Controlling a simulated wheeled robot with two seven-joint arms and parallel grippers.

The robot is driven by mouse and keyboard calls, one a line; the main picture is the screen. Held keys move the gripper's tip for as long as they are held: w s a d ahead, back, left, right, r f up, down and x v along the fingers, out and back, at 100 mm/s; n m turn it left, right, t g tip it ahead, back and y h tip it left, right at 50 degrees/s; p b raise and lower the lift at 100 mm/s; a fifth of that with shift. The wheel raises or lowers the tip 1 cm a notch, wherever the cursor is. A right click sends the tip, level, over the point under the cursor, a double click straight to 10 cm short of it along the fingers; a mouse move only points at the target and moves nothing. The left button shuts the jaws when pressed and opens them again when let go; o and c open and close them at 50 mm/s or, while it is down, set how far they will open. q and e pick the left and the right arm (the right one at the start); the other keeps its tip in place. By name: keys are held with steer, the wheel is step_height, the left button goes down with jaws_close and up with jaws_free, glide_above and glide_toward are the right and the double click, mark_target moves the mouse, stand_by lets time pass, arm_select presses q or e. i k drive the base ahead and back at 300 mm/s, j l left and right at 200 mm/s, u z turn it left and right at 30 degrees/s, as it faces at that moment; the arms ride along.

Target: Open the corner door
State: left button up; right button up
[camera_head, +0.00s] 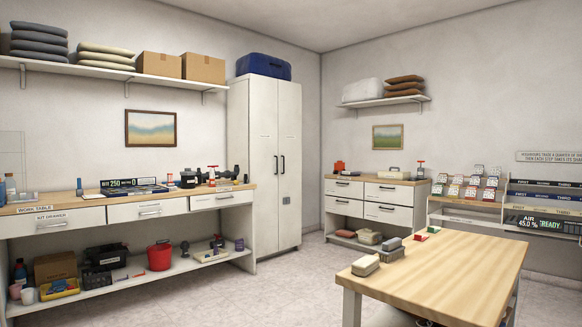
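A tall white cabinet (264,165) stands in the back corner of the room. It has two narrow doors side by side, the left door (262,190) and the right door (290,210), and both look shut. Two dark vertical handles (280,164) sit close together near the middle seam. A small plate or label shows on the right door, below its handle. I cannot tell from the picture which of the two is the corner door. Neither of my grippers is in view.
A long work table (120,203) with drawers and a loaded lower shelf runs along the left wall. A drawer unit (374,203) stands right of the cabinet. A wooden table (450,275) fills the near right. Bare floor (270,285) lies before the cabinet.

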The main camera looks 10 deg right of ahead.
mark_target(290, 93)
steer(key=i+l+u, duration=0.1)
steer(key=i+u, duration=0.25)
steer(key=i, duration=0.6)
steer(key=i+j, duration=0.1)
steer(key=i, duration=1.1)
steer(key=i+j+z, duration=0.1)
steer(key=i, duration=0.5)
steer(key=i+l+z, duration=0.2)
steer(key=i+z, duration=0.2)
steer(key=i, duration=0.2)
steer(key=i+z, duration=0.45)
steer(key=i, duration=0.15)
steer(key=i+j+z, duration=0.25)
steer(key=i+z, duration=0.15)
steer(key=i, duration=0.2)
steer(key=i+z, duration=0.1)
steer(key=i, duration=2.55)
steer(key=i+u, duration=0.4)
steer(key=i+l+u, duration=0.35)
steer(key=i, duration=0.25)
steer(key=i+l+u, duration=0.4)
steer(key=i+j, duration=0.05)
steer(key=i, duration=0.05)
